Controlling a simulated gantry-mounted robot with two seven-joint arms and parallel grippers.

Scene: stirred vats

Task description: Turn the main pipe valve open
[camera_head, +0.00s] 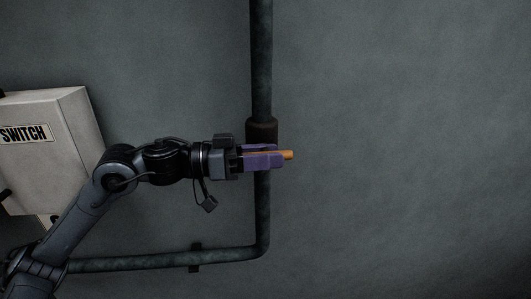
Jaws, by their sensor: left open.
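The main pipe (261,60) runs down the wall and bends left near the bottom. A dark, rust-brown valve body (262,128) sits on its upright part. An orange valve handle (289,155) sticks out to the right, and its left part is hidden by my gripper. My left gripper (280,157) comes in from the left, in front of the pipe just below the valve body. Its purple fingers are open, around or in front of the handle; I cannot tell if they touch it. My right gripper is not in view.
A pale box labelled SWITCH (45,155) is on the wall at the left, behind my left arm. A pipe bracket (195,257) holds the lower pipe run. The wall right of the pipe is bare.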

